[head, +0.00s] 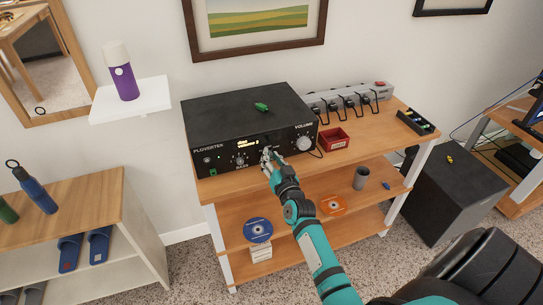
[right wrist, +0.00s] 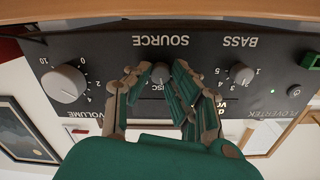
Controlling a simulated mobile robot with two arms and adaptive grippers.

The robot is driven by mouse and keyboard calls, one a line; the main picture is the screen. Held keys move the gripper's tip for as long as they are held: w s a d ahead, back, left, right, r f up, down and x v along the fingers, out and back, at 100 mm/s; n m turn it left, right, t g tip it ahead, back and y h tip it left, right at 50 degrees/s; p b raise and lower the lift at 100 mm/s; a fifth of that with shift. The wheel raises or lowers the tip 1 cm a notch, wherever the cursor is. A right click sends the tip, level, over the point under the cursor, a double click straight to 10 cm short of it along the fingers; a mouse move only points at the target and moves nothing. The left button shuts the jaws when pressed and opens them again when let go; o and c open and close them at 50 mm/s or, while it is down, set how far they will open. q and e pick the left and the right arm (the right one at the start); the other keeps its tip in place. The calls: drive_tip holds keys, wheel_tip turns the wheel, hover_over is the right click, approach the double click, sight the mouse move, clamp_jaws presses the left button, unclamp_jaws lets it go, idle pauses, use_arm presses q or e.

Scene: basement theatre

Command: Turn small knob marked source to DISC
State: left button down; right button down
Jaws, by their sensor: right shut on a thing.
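The black Plovertek amplifier (head: 225,122) stands on the top shelf of a wooden unit. The small grey source knob (right wrist: 160,73) shows in the upside-down right wrist view, under the word SOURCE. My right gripper (head: 267,158) reaches the amplifier's front; in the right wrist view its green fingers (right wrist: 161,76) are shut on that knob from both sides. The letters "ISC" show between the fingers; the other markings there and the knob's pointer are hidden or too small to read. My left gripper is not in view.
The large volume knob (right wrist: 64,83) and the small bass knob (right wrist: 241,74) flank the source knob. A green object (head: 261,106) lies on the amplifier. A red tray (head: 334,140) and a power strip (head: 350,98) are to the right.

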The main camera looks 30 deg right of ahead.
drive_tip(key=shift+m, duration=0.8)
drive_tip(key=c, duration=1.2)
unclamp_jaws()
drive_tip(key=shift+o, duration=0.2)
drive_tip(key=v, duration=1.2)
drive_tip(key=shift+r, duration=0.1)
